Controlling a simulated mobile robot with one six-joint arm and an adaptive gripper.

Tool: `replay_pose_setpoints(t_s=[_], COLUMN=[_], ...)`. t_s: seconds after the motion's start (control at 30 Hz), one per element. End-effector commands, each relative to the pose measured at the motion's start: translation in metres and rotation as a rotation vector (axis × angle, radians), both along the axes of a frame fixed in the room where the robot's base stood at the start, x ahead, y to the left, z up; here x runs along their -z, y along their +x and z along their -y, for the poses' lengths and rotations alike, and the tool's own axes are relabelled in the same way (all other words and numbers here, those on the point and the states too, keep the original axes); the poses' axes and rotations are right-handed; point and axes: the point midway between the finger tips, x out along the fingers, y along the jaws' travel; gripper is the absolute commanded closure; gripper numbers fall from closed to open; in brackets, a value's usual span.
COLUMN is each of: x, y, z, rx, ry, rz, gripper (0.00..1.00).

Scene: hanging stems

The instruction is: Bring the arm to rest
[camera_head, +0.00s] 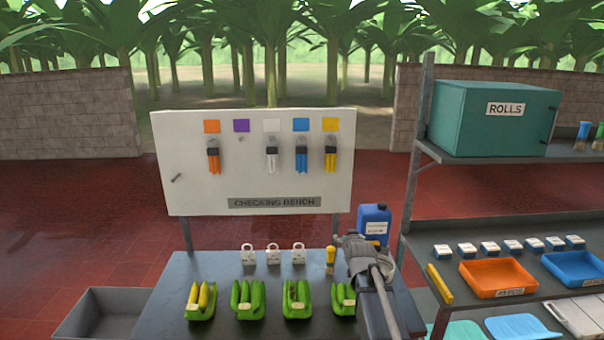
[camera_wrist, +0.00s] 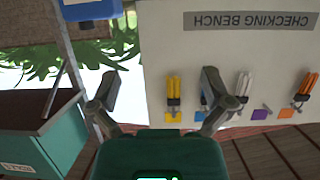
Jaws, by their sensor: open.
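My gripper (camera_head: 349,240) is raised above the right part of the dark bench (camera_head: 215,268), with my arm reaching up from the lower right. In the wrist view my gripper (camera_wrist: 160,92) has its two fingers spread wide, with nothing between them. The white board (camera_head: 258,150) stands beyond the bench and appears upside down in the wrist view (camera_wrist: 220,55). It is apart from the fingers.
Several banana bunches (camera_head: 248,298), white padlock-like items (camera_head: 273,254) and a yellow-handled item (camera_head: 330,262) are on the bench. A blue jug (camera_head: 374,224) stands close beside my gripper. Shelving with a teal ROLLS box (camera_head: 490,118) is at right. A grey bin (camera_head: 100,312) is at left.

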Motion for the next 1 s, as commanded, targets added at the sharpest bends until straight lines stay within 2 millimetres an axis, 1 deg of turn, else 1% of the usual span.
replay_pose_setpoints(t_s=[0.03,0.17,0.27,0.47,0.6,0.67,0.7,0.77,0.8,0.9,1.0], x=[0.008,0.031,0.05,0.083,0.101,0.107,0.111,0.115,0.117,0.121,0.123], y=[-0.012,-0.042,-0.07,-0.132,-0.18,-0.201,-0.216,-0.237,-0.251,-0.282,-0.304], z=[-0.002,-0.006,-0.009,-0.013,-0.015,-0.016,-0.017,-0.018,-0.018,-0.019,-0.019], rx=[-0.002,-0.009,-0.013,-0.017,-0.019,-0.018,-0.019,-0.018,-0.017,-0.015,-0.013], ry=[0.0,0.005,0.007,0.011,0.012,0.011,0.011,0.011,0.011,0.01,0.01], rz=[-0.043,-0.184,-0.306,-0.552,-0.724,-0.798,-0.847,-0.919,-0.967,-1.069,-1.148], gripper=[0.0,0.0,0.0,0.0,0.0,0.0,0.0,0.0,0.0,0.0,0.0])
